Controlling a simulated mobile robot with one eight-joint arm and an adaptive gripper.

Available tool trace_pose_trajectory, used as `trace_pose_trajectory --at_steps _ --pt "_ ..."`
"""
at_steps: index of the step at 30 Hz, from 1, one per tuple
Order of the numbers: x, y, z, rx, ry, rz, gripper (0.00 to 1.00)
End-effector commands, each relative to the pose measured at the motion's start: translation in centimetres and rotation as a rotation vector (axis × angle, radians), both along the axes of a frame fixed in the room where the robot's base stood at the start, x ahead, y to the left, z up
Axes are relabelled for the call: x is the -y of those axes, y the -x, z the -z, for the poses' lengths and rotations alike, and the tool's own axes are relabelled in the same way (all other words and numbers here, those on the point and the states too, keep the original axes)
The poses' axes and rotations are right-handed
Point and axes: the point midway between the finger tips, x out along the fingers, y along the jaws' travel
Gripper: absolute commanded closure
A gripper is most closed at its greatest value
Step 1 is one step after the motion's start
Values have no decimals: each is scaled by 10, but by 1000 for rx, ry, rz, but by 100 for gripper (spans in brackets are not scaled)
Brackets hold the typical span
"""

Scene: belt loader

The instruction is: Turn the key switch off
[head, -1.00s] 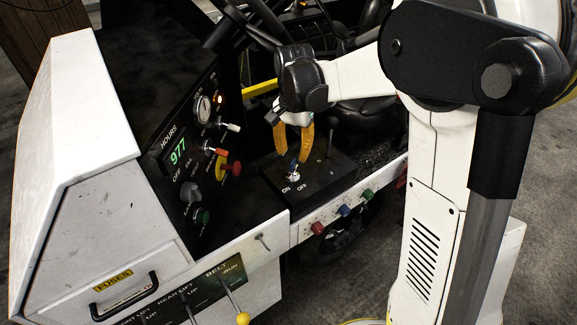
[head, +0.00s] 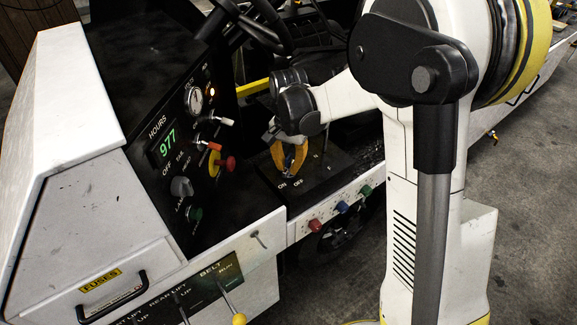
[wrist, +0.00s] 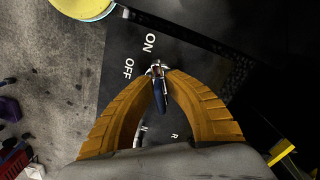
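The key switch (wrist: 157,66) sits on a black panel (wrist: 112,70) beside white ON and OFF labels. Its dark blue key (wrist: 158,97) stands out of it, between my fingers in the wrist view. My gripper (wrist: 162,75) has its orange fingertips closed together on the key near the switch. In the head view, my gripper (head: 286,172) reaches down to the black panel (head: 322,182) just behind the ON and OFF labels. The fingers hide most of the switch there, and which label the key points to cannot be told.
The steering wheel (head: 262,30) is behind.

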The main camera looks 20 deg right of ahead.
Motion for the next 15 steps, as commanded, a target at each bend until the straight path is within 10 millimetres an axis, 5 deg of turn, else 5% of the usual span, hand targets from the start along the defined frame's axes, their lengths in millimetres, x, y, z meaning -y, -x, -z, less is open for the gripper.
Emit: trace_pose_trajectory --at_steps 15 --pt "0 0 0 0 0 -69 100"
